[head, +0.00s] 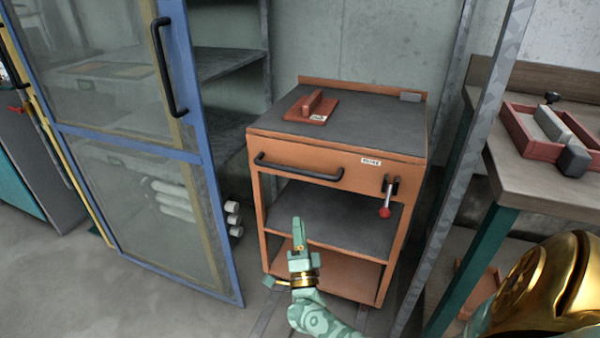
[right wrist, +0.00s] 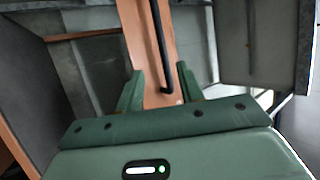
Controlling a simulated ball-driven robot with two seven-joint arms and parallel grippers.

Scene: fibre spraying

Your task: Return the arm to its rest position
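My right gripper (head: 298,232) is raised in front of the orange cabinet (head: 277,225), overlapping its open lower shelves in the head view. In the right wrist view the two green fingers of the gripper (right wrist: 160,80) stand apart with nothing between them. Beyond the fingers are the orange drawer front (right wrist: 137,40) and its black handle (right wrist: 158,50). In the head view the drawer front (head: 310,162) looks shut, and the gripper is clear of its handle (head: 298,171). My left gripper is not in view.
A blue-framed glass door (head: 205,170) stands at the left. A red-knobbed lever (head: 386,200) is on the cabinet front, and a red block (head: 312,106) lies on top. A workbench (head: 540,192) with a red tray (head: 527,146) is at the right, behind a grey post (head: 470,140).

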